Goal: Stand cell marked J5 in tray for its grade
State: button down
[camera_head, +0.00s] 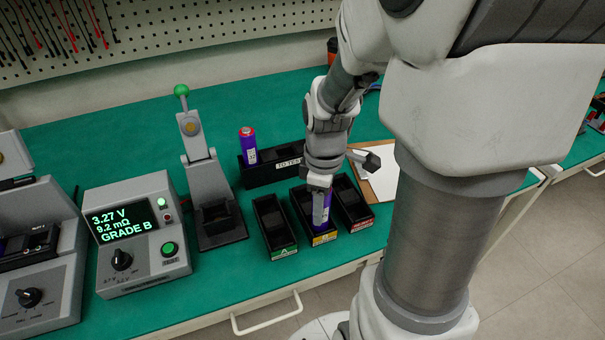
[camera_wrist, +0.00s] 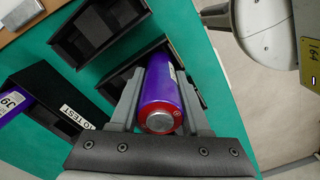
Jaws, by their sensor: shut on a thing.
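My gripper (camera_head: 321,190) is shut on a purple cell (camera_head: 321,210), which is upright in or just over the middle tray (camera_head: 324,239) with the yellow label. The wrist view shows the cell (camera_wrist: 163,95) between both fingers, its red-ringed metal end toward the camera. I cannot read its mark, nor tell if its lower end touches the tray floor. The tray with the green A label (camera_head: 284,252) is to the left and looks empty. The tray with the red label (camera_head: 361,224) is to the right. The tester screen (camera_head: 122,222) reads 3.27 V, 9.2 mΩ, GRADE B.
A black TO TEST rack (camera_head: 262,176) behind the trays holds another purple cell (camera_head: 247,146). An empty test fixture with a green-knobbed lever (camera_head: 195,140) stands left of the trays. A clipboard (camera_head: 382,180) lies behind the red-labelled tray. Green mat is clear in front of the fixture.

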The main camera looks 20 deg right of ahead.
jog(key=shift+f, duration=0.5)
dwell(0.3)
jog(key=shift+f, duration=0.2)
jog(key=shift+f+b, duration=0.25)
jog(key=shift+b, duration=0.1)
dwell(0.3)
jog(key=shift+c, duration=1.5)
grip_release()
notch_tip(320, 180, up, 6)
jog(key=p, duration=0.5)
jog(key=shift+r, duration=0.1)
